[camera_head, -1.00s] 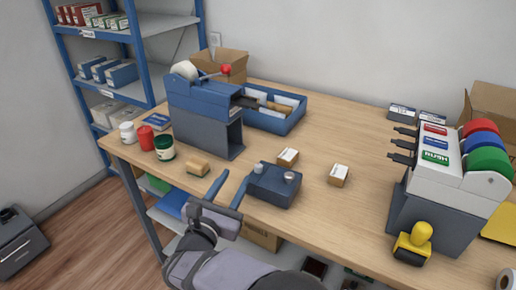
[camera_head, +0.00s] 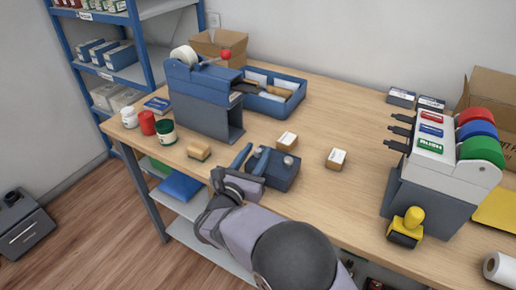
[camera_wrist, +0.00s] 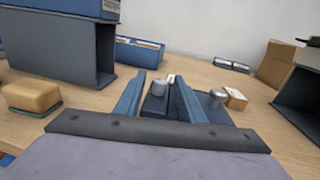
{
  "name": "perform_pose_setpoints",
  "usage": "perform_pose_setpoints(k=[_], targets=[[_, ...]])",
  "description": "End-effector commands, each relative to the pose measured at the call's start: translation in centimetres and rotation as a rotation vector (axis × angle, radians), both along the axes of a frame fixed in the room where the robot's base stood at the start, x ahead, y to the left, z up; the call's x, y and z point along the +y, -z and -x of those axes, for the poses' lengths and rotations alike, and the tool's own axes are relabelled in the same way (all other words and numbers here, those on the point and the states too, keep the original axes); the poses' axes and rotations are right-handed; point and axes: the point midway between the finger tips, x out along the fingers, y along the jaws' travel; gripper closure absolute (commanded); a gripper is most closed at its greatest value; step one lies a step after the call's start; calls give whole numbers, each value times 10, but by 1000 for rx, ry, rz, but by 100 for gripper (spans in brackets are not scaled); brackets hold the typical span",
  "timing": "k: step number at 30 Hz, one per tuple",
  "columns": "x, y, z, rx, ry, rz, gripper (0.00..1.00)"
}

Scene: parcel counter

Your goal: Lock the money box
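The money box (camera_head: 281,178) is a small dark blue box near the table's front edge, with two grey knobs on its top. In the head view the right knob (camera_head: 288,160) shows, and the left one is hidden by my gripper (camera_head: 252,160). My gripper is open, with its blue fingers at the box's left part. In the wrist view the left knob (camera_wrist: 158,88) stands between the two fingers, with gaps on both sides. The right knob (camera_wrist: 217,97) is outside the right finger. I cannot tell how far the fingertips are from the box.
A sponge (camera_head: 199,149) lies left of my gripper. Small cartons (camera_head: 287,141) and (camera_head: 337,159) stand behind and right of the box. The table's middle is clear.

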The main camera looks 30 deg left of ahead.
Motion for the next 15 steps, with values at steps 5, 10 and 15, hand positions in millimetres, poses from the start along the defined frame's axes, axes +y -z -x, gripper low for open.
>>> perform_pose_setpoints(k=[5, 10, 15], targets=[[1, -1, -12, -1, 1, 0, 64], [2, 0, -15, -1, 0, 1, 64], [2, 0, -14, -1, 0, 0, 69]])
